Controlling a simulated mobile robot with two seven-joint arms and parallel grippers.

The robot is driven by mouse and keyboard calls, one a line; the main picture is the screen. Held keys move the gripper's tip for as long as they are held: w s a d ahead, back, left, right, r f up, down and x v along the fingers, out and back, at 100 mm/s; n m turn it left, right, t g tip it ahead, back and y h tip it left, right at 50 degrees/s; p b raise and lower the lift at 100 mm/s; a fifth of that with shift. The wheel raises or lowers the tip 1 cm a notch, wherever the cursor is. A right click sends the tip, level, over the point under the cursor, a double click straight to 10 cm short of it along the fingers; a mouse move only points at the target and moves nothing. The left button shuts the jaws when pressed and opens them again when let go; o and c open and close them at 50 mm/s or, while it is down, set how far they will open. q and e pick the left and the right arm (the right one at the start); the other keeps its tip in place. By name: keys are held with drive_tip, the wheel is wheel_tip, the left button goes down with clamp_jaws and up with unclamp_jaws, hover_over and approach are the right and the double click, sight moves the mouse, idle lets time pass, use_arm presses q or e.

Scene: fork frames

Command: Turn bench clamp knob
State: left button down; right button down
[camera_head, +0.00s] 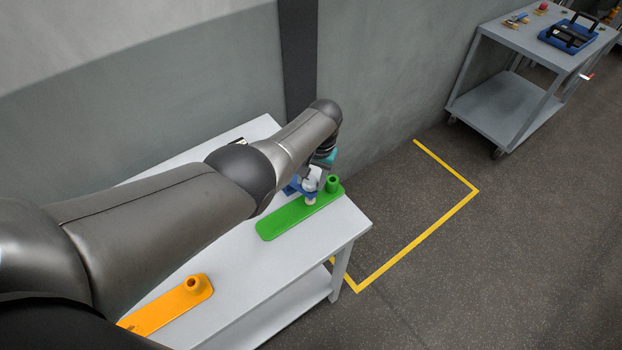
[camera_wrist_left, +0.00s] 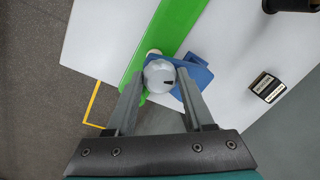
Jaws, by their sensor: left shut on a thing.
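The fingers are shut on the knob from both sides. In the head view my left gripper (camera_head: 314,180) is low over the far end of the table, and the arm hides much of the clamp. My right gripper is not in view.
The green board (camera_head: 285,219) has an upright green post (camera_head: 333,184) close beside the gripper. An orange board (camera_head: 178,305) lies nearer on the white table (camera_head: 238,265). A small black-and-white block (camera_wrist_left: 267,87) lies beside the clamp. A grey cart (camera_head: 512,105) stands at the back right.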

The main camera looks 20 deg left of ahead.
use_arm(q)
drive_tip(key=shift+s+f+n, duration=0.3)
drive_tip(key=c, duration=0.7)
unclamp_jaws()
drive_tip(key=o, duration=0.4)
drive_tip(key=shift+w+r, duration=0.1)
drive_tip(key=shift+w, duration=0.15)
drive_tip(key=shift+r, duration=0.1)
